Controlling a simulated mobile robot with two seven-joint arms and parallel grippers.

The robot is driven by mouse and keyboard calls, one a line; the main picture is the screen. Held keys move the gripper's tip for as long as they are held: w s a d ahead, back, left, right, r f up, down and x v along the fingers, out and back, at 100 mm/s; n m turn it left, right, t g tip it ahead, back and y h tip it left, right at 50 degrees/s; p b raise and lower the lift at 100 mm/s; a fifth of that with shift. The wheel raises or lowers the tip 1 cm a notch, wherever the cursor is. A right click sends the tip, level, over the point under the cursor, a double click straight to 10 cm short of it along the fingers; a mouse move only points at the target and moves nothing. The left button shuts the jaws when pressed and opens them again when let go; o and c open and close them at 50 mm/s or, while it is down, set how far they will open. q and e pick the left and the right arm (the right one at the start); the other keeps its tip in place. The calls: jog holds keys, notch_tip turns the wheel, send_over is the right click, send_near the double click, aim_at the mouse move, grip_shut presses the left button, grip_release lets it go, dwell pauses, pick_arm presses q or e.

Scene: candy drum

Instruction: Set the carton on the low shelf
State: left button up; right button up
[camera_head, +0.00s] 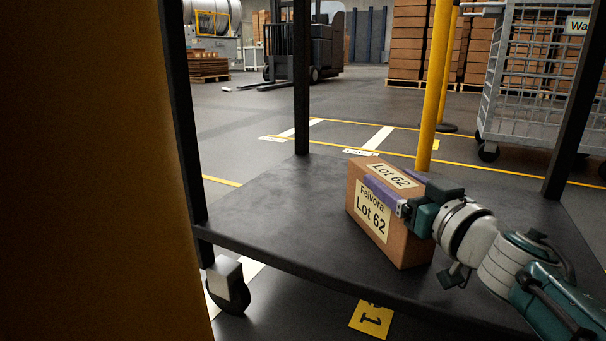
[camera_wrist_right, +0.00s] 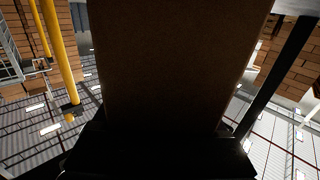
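The brown carton (camera_head: 403,228), labelled "Felvora Lot 62", is at the right part of the low shelf (camera_head: 270,215), a dark flat deck of a wheeled cart. My right gripper (camera_head: 396,186) reaches in from the right, its purple-padded fingers closed on the carton near its top. The carton looks roughly upright, its lower edge at or just above the deck; I cannot tell whether it touches. In the right wrist view the carton (camera_wrist_right: 180,65) fills the middle, above the dark gripper body. My left gripper is not in view.
Dark cart posts (camera_head: 302,80) rise around the shelf. The deck left of the carton is bare. A large yellow surface (camera_head: 85,170) blocks the left side. A yellow pole (camera_head: 434,90) and a wire cage trolley (camera_head: 535,75) stand behind; a forklift (camera_head: 300,45) is farther back.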

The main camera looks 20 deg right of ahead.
jog(key=o, duration=0.4)
jog(key=shift+c, duration=0.2)
jog(key=shift+s, duration=0.2)
jog(key=s+p, duration=0.5)
jog(key=s, duration=0.4)
jog(key=shift+s+a+p, duration=0.25)
jog(key=shift+a+p, duration=0.1)
jog(key=shift+p, duration=0.05)
